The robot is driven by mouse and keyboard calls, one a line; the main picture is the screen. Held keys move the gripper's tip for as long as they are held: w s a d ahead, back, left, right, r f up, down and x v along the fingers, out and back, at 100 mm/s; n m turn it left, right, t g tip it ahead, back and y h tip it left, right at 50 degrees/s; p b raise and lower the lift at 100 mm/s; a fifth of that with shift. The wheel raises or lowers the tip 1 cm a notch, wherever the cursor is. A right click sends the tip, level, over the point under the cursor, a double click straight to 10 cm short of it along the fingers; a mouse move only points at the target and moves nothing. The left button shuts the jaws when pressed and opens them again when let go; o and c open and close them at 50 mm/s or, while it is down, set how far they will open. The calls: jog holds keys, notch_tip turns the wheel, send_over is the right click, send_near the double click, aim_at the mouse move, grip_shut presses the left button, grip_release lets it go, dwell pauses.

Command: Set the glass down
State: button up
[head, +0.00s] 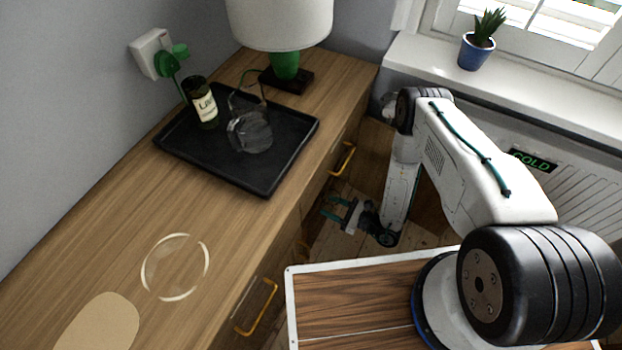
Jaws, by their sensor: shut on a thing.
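My gripper (338,211) shows in the head view low beside the drawer front, below the cabinet top and to its right. Its teal-tipped fingers point left. It is shut on what looks like the clear glass, which is small, see-through and hard to make out against the floorboards. The cabinet's wooden top (110,235) has a pale ring outline (175,267) on its near part. A black tray (185,160) lies farther back on it. A clear glass vessel (250,132) is on the tray, apart from my gripper.
A dark labelled bottle (204,102) stands on the tray. A lamp with a green base (285,65) is behind it. A beige patch (98,322) lies near the ring. Yellow drawer handles (257,308) stick out. A potted plant (477,51) stands on the sill.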

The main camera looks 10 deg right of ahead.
jog(key=w+a, duration=0.1)
jog(key=w, duration=0.3)
jog(key=w+a, duration=0.2)
jog(key=w, duration=0.2)
jog(key=w+a+f, duration=0.1)
jog(key=w, duration=0.4)
jog(key=shift+a+f, duration=0.1)
jog(key=shift+a, duration=0.25)
jog(key=shift+w+a+f, duration=0.1)
jog(key=shift+w+f, duration=0.15)
jog(key=shift+f, duration=0.65)
jog(key=shift+w+a+f, duration=0.1)
jog(key=shift+w+f, duration=0.1)
jog(key=shift+f, duration=0.7)
jog(key=o, duration=1.2)
jog(key=shift+f, duration=0.15)
jog(key=shift+o, duration=0.2)
jog(key=v, duration=1.2)
jog(key=shift+r, duration=0.25)
